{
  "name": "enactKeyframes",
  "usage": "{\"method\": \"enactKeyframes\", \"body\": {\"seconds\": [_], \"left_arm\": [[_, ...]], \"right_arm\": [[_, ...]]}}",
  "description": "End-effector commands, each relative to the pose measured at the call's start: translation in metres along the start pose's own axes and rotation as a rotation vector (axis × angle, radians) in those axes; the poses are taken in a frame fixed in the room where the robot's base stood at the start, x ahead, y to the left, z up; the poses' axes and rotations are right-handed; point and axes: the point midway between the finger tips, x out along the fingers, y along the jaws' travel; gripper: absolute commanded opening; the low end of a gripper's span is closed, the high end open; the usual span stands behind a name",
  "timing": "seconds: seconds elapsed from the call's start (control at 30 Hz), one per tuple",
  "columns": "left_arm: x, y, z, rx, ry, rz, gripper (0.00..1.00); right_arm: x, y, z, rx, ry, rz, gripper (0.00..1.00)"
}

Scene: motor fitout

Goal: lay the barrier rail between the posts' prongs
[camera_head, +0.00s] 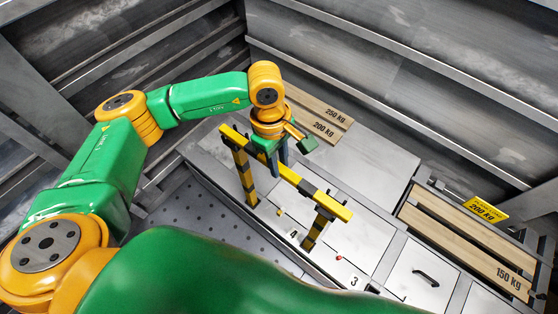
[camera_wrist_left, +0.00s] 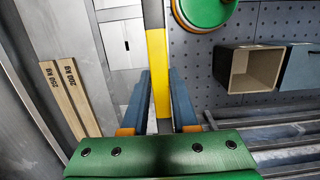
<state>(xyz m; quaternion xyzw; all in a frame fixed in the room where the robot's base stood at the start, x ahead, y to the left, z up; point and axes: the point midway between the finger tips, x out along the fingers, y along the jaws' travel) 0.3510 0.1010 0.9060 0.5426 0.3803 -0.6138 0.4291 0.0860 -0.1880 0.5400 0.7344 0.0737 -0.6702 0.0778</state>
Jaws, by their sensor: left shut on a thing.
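The yellow and black barrier rail (camera_head: 333,207) runs slantwise across the middle of the head view. My left gripper (camera_head: 279,166) is shut on the rail near its middle, from above. In the left wrist view, the yellow rail (camera_wrist_left: 157,70) shows between the two blue fingers (camera_wrist_left: 163,105). A striped post (camera_head: 247,182) stands under the rail's left part, and another striped post (camera_head: 315,232) stands under its right part. The prongs are hard to make out, so I cannot tell whether the rail lies between them. My right gripper is not in view.
Wooden planks marked 250 kg and 200 kg (camera_head: 328,118) lie behind the rail. A plank bay marked 150 kg (camera_head: 465,245) is at the right, with a yellow sign (camera_head: 486,209). A perforated panel (camera_head: 205,225) lies left of the posts. Metal walls surround the area.

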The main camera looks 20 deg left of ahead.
Motion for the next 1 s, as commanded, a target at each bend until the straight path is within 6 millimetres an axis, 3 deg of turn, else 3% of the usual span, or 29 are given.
{"method": "enactKeyframes", "body": {"seconds": [1.0], "left_arm": [[0.0025,0.0002,-0.0003,0.0,0.0,0.001,0.0]], "right_arm": [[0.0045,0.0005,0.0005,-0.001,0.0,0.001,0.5]]}}
